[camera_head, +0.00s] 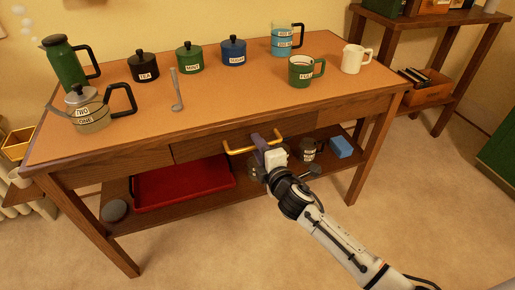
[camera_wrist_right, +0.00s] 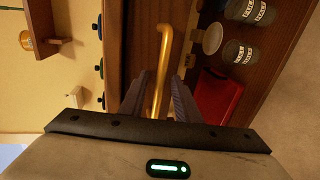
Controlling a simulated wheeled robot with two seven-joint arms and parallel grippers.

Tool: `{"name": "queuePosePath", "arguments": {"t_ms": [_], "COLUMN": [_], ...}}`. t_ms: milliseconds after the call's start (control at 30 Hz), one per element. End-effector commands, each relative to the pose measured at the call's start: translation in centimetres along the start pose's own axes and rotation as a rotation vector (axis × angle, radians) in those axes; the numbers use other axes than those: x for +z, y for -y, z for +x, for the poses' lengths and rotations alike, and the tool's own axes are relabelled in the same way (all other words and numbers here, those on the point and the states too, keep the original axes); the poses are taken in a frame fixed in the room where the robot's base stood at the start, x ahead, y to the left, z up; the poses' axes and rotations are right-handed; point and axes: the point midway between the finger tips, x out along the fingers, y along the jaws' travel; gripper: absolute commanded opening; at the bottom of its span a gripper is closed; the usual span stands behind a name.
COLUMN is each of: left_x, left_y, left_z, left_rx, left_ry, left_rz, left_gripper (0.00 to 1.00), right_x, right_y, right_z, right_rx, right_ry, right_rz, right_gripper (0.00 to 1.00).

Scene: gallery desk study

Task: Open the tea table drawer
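The wooden tea table (camera_head: 135,128) has a drawer (camera_head: 207,146) in its front, and the drawer front looks flush with the table frame. A gold bar handle (camera_head: 238,150) runs across the drawer front. My right gripper (camera_head: 261,143) is at the middle of this handle, reaching in from the lower right. In the right wrist view, the gold handle (camera_wrist_right: 165,40) passes between the two dark fingers of the right gripper (camera_wrist_right: 160,85), which are close together on either side of it. The fingers hide part of the handle. My left gripper is in neither view.
On the tabletop stand a green jug (camera_head: 65,68), a glass teapot (camera_head: 88,115), several lidded canisters, a green mug (camera_head: 301,72) and a cream pitcher (camera_head: 352,60). A red tray (camera_head: 185,184) and a blue block (camera_head: 341,147) are on the lower shelf. Open floor lies in front.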

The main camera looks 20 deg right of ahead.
Motion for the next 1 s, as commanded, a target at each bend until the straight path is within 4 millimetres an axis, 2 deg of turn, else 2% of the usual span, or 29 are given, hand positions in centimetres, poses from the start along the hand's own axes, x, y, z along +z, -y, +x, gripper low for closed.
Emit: {"name": "queuePosePath", "arguments": {"t_ms": [100,367,533,1000], "left_x": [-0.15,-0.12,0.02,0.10], "left_y": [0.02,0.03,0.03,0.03], "left_z": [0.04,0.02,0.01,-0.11], "left_rx": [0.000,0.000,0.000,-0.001], "left_ry": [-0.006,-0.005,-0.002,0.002], "left_rz": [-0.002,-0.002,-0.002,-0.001], "left_gripper": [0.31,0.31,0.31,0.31], "right_x": [-0.06,-0.05,-0.04,-0.23], "right_y": [-0.02,-0.01,0.00,0.04], "right_z": [0.63,0.69,0.67,0.49], "right_rx": [0.001,0.000,-0.001,-0.002], "right_ry": [-0.001,-0.001,-0.001,-0.004], "right_rz": [0.001,0.002,0.002,0.002], "right_gripper": [0.29,0.29,0.01,0.00]}}
